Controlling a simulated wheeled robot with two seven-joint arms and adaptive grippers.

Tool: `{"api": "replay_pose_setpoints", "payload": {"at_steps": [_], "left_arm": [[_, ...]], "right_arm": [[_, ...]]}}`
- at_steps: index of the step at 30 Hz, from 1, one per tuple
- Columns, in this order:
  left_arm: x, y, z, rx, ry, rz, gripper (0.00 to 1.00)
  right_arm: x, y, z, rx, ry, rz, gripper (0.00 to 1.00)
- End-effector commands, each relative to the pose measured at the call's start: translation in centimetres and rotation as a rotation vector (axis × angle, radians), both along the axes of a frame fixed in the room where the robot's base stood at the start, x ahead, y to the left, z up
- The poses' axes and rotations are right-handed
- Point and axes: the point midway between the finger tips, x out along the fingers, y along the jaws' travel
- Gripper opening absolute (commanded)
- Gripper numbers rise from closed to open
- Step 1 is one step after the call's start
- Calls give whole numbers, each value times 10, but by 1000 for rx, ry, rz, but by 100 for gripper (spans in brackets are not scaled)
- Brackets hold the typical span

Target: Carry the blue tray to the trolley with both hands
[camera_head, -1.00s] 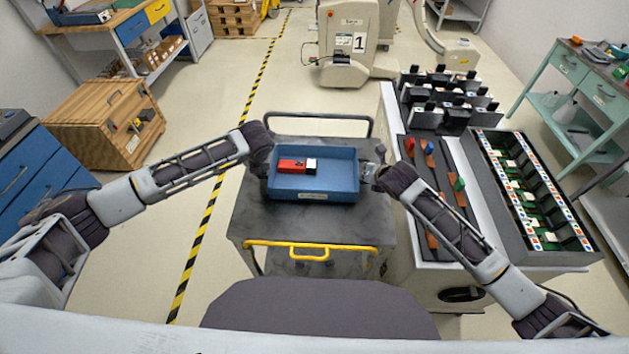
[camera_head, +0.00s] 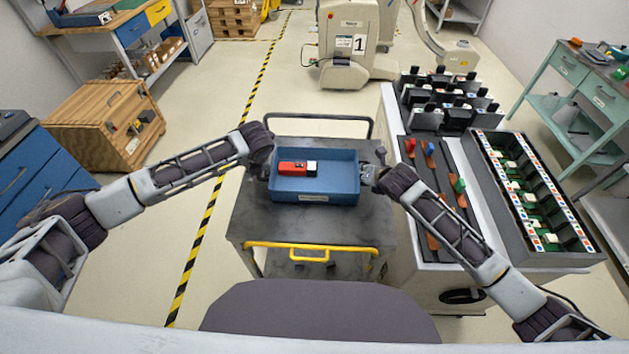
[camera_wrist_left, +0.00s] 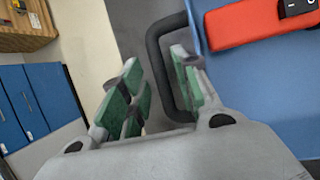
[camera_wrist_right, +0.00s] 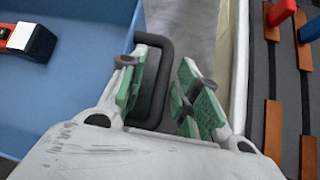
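The blue tray (camera_head: 318,198), holding a red box with a black and white end (camera_head: 298,168), is over the dark deck of the trolley (camera_head: 330,228); it looks level and on the deck, though contact is hard to see. My left gripper (camera_wrist_left: 155,90) has its green-padded fingers apart, one on each side of the tray's black side handle (camera_wrist_left: 158,62). My right gripper (camera_wrist_right: 163,95) is likewise spread around the opposite handle (camera_wrist_right: 162,50), with gaps beside the bar. In the head view, the right gripper (camera_head: 368,174) is at the tray's right end and the left fingers are mostly hidden.
The trolley has a yellow front bar (camera_head: 312,246) and a dark rear rail (camera_head: 318,116). A bench with black holders and a long bin (camera_head: 545,255) stands close on the right. A wooden crate (camera_head: 105,125) and blue drawers (camera_head: 40,170) are at left. The floor left of the trolley is clear.

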Motion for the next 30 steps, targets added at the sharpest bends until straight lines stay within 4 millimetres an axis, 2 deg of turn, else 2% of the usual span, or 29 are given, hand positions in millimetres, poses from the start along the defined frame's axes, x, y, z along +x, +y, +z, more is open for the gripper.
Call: {"api": "replay_pose_setpoints", "payload": {"at_steps": [18, 30], "left_arm": [[-23, -11, 56, 0, -1, 1, 33], [-28, -12, 67, 1, 0, 1, 33]], "right_arm": [[0, 1, 0, 1, 0, 1, 33], [0, 1, 0, 1, 0, 1, 33]]}}
